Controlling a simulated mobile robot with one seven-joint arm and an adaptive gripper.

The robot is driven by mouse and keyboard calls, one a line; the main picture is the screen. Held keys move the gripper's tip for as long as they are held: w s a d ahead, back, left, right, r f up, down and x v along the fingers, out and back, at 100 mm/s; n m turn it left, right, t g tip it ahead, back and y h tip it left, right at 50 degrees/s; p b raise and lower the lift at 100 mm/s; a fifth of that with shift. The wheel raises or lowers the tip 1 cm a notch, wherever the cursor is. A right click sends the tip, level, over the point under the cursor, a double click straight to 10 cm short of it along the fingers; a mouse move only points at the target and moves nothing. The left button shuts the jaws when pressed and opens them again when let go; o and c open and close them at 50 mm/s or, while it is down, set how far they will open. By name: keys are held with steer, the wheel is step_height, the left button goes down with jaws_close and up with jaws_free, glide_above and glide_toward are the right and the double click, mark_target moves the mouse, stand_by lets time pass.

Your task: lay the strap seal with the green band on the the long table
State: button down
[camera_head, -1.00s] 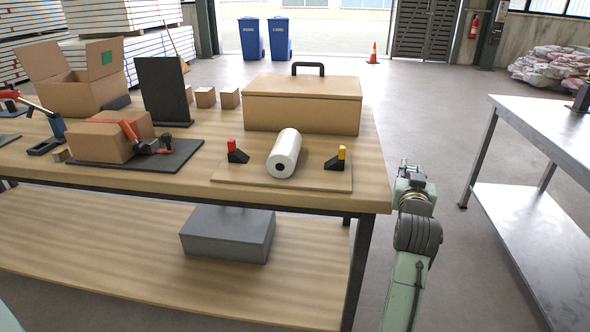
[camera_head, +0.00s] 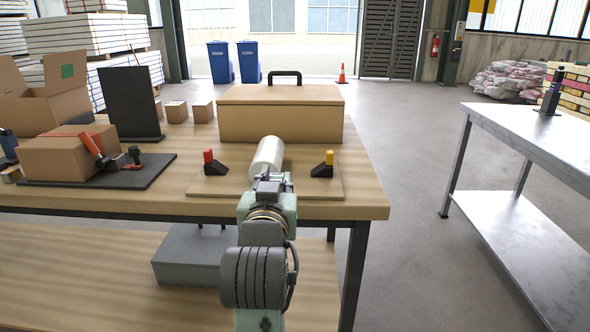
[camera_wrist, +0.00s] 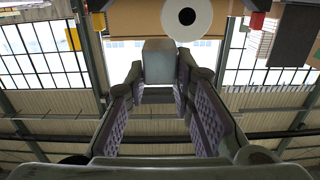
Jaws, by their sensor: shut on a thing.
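My gripper (camera_head: 272,183) is in front of the near edge of the wooden table (camera_head: 345,206), pointing toward the white roll. In the wrist view its two fingers are shut on a small plain grey block-like piece (camera_wrist: 158,62), likely the strap seal. No green band shows on the visible face of this piece. The wooden table is wide with a lower shelf; a grey metal table (camera_head: 530,135) stands at the right. I cannot tell for sure which is the long table.
A white roll (camera_head: 267,155) lies on a board between a red-topped stop (camera_head: 212,163) and a yellow-topped stop (camera_head: 324,168). A brown case (camera_head: 280,115) stands behind. Boxes and a tool fill the left. The metal table's near top looks clear; a dark object (camera_head: 551,98) stands farther back.

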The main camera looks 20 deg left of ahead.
steer(key=w+d+p, duration=0.1)
steer(key=w+p, duration=0.2)
steer(key=p, duration=0.2)
glide_above(317, 189)
steer(key=shift+s+f+p, duration=0.2)
steer(key=shift+f+p, duration=0.15)
steer(key=shift+f, duration=0.2)
steer(key=shift+w+f, duration=0.15)
steer(key=shift+f, duration=1.65)
steer(key=shift+f, duration=0.25)
steer(key=c, duration=1.4)
jaws_free()
steer(key=shift+o, duration=0.2)
steer(key=shift+r, duration=0.15)
